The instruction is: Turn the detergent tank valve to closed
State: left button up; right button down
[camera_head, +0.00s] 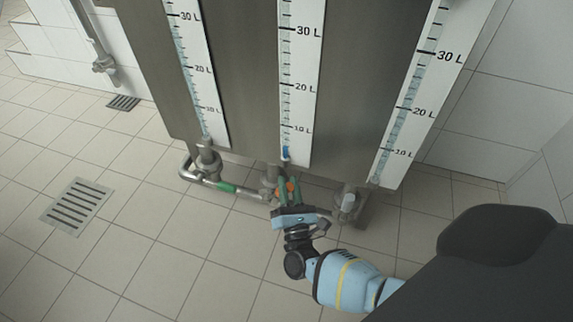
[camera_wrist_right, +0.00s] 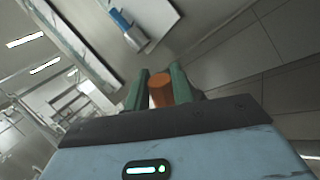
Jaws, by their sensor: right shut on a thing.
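The tank unit (camera_head: 250,70) has three level scales, with pipes and valves along its bottom edge. An orange valve handle (camera_head: 291,187) sits under the middle scale. My right gripper (camera_head: 287,188) reaches up to it from below and is shut on it, with the green fingers on either side. In the right wrist view the orange handle (camera_wrist_right: 161,88) stands between the two green fingers (camera_wrist_right: 160,90). The valve body is mostly hidden behind the gripper. No label tells which tank holds detergent. My left gripper is not in view.
Floor drains (camera_head: 77,205) lie at the left. The tiled floor in front is clear. White tiled walls stand behind and at the right.

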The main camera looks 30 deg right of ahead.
jog(key=c, duration=1.2)
grip_release()
jog(key=shift+c, duration=0.2)
jog(key=p+v, duration=0.1)
jog(key=v, duration=0.6)
jog(key=shift+s+a, duration=0.2)
jog(key=shift+s, duration=0.15)
jog(key=shift+f, duration=0.1)
